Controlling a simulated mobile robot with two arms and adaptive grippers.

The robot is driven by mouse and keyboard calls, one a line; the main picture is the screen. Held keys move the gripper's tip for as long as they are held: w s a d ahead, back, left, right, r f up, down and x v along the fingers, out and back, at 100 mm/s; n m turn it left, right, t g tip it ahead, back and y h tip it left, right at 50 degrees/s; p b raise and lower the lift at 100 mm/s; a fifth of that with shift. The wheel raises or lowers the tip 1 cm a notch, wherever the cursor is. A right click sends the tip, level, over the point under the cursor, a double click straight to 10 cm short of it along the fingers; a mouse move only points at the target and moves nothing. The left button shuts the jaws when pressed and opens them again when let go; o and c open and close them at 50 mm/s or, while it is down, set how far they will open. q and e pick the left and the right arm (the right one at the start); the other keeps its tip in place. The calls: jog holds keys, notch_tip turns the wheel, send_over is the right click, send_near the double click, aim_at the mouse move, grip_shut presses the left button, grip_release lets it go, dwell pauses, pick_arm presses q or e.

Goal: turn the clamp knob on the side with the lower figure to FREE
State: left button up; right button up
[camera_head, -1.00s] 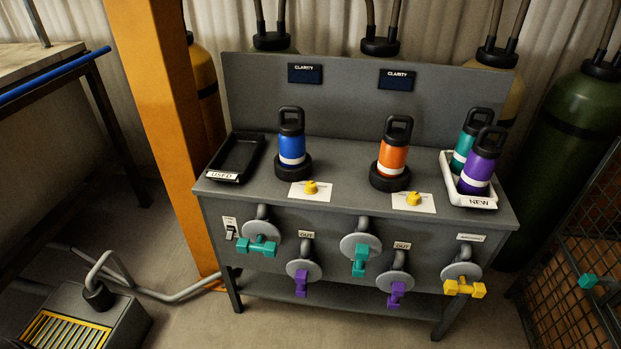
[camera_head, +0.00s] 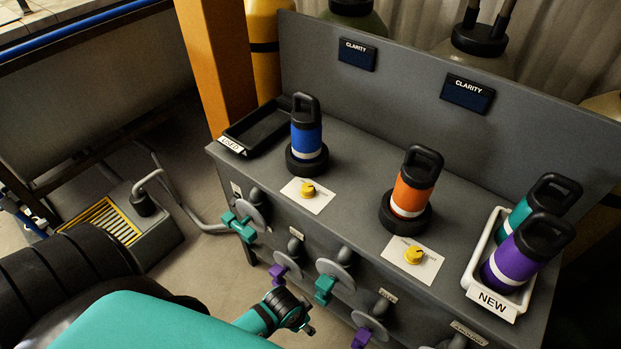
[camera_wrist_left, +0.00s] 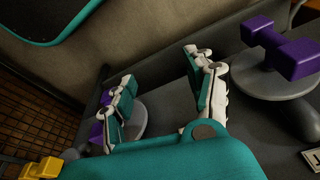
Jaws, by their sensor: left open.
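Two yellow clamp knobs sit on white cards on the bench top. The left knob (camera_head: 307,190) is in front of the blue canister (camera_head: 307,139). The right knob (camera_head: 413,254) is in front of the orange canister (camera_head: 413,186). The left CLARITY display (camera_head: 357,55) and right CLARITY display (camera_head: 467,93) are on the back panel; I cannot read any figure on them. The card print is too small to read. My left gripper (camera_head: 291,312) is low in front of the bench, apart from both knobs. In the wrist view the left gripper (camera_wrist_left: 162,78) is open and empty.
Teal and purple valve handles stick out of the bench front, including a teal one (camera_head: 325,289) and a purple one (camera_wrist_left: 285,48). A black USED tray (camera_head: 262,128) is at the left end. A white NEW tray (camera_head: 480,253) holds two canisters on the right.

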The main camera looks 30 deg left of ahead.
pick_arm(q)
notch_tip(320, 180, up, 24)
jog(key=w+d+m+h+p, duration=0.1)
jog(key=w+d+m+p, duration=0.1)
jog(key=d+m, duration=0.1)
jog(key=w+r+m, duration=0.1)
jog(key=w+m, duration=0.4)
jog(key=w, duration=0.1)
jog(key=m+g+y, duration=0.2)
jog(key=m+g, duration=0.1)
jog(key=m, duration=0.4)
send_near(307, 187)
jog(key=shift+m, duration=0.3)
notch_tip(307, 187, down, 10)
jog(key=shift+s+a+r+p, duration=0.1)
jog(key=shift+r+p, duration=0.1)
jog(key=shift+p, duration=0.2)
pick_arm(e)
notch_tip(307, 187, up, 3)
jog(key=shift+w+d+r, duration=0.1)
jog(key=shift+d+r, duration=0.05)
pick_arm(q)
jog(key=shift+c, duration=0.3)
